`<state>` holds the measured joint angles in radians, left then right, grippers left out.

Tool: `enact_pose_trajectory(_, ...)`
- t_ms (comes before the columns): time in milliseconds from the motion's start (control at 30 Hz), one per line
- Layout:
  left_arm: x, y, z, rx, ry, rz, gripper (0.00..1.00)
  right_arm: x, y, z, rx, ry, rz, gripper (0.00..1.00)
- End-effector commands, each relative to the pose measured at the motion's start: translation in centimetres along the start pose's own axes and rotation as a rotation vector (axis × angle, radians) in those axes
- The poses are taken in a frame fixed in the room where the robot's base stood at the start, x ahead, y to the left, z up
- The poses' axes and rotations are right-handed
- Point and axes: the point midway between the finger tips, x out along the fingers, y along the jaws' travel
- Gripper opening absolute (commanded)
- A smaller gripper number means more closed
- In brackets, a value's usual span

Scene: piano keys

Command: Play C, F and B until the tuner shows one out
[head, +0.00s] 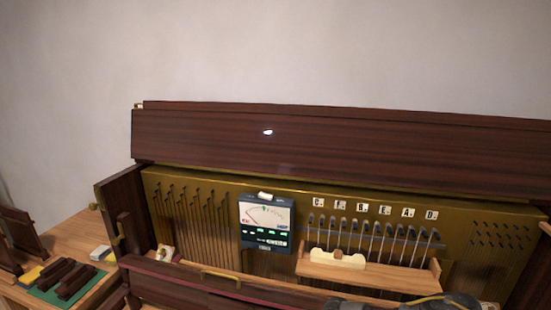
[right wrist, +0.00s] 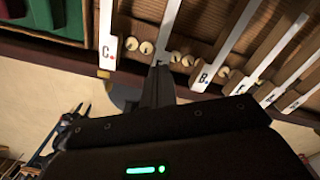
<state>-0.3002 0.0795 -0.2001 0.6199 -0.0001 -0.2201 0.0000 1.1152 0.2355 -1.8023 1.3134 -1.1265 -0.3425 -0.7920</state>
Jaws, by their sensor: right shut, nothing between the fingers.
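The tuner (head: 267,222) is a dark box with a pale dial and green lights, standing against the brass piano plate. Its needle and small text are too small to read. Letter tags C (head: 318,203), F (head: 340,205) and B (head: 364,208) sit above the strings. In the right wrist view, the white C key (right wrist: 106,38) is left and the B key (right wrist: 220,55) right. My right gripper (right wrist: 161,70) is shut and empty at the front end of the unlabelled-looking white key (right wrist: 169,28) between them. It covers any label; I cannot tell whether it touches. My left gripper is out of view.
More tags, E, A and D, continue right of B. A wooden rail (head: 365,273) crosses the strings. The raised dark lid (head: 330,145) stands behind. At left, a green tray (head: 62,290) holds dark wooden blocks. More labelled keys lie right of B.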

Motion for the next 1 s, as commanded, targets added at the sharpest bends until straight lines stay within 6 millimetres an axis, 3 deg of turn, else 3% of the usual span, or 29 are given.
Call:
enact_pose_trajectory(367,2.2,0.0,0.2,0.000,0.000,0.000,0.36,2.2,0.0,0.0,0.000,0.000,0.000,0.00)
enact_pose_trajectory(533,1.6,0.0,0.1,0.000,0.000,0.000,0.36,1.6,0.0,0.0,0.000,0.000,0.000,0.00)
enact_pose_trajectory(1000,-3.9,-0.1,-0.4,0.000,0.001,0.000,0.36,-5.4,0.0,0.0,0.001,-0.001,0.001,0.00)
